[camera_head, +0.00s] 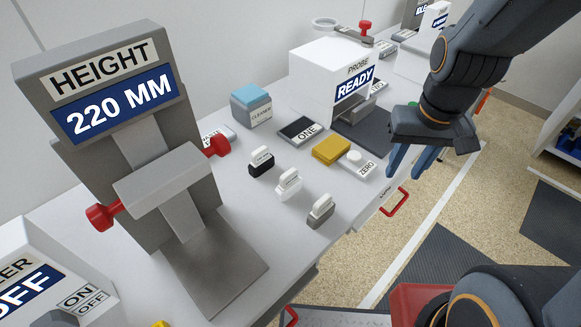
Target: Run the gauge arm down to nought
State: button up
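The grey height gauge (120,150) stands upright at the left of the bench. Its display (117,103) reads 220 MM under the word HEIGHT. The gauge arm (160,178) sticks forward from the column, well above the grey base plate (212,268). A red knob shows at each side of it, a left one (103,217) and a right one (217,146). My gripper (405,172) is at the right, over the bench's front edge and far from the gauge. Its two blue fingers are apart, with nothing seen between them.
A white ZERO block (367,165), a yellow block (332,149) and several small stamp-like blocks (289,184) lie between gauge and gripper. The PROBE box (322,80) reads READY. A box (35,280) reading OFF stands at lower left. Open floor lies right of the bench.

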aim_at(145, 189)
jog(key=u, duration=0.5)
jog(key=k, duration=1.25)
jog(key=u, duration=0.95)
jog(key=i, duration=0.9)
jog(key=u, duration=0.2)
jog(key=k, duration=0.75)
jog(key=u, duration=0.2)
jog(key=i, duration=0.35)
jog(key=z, duration=0.2)
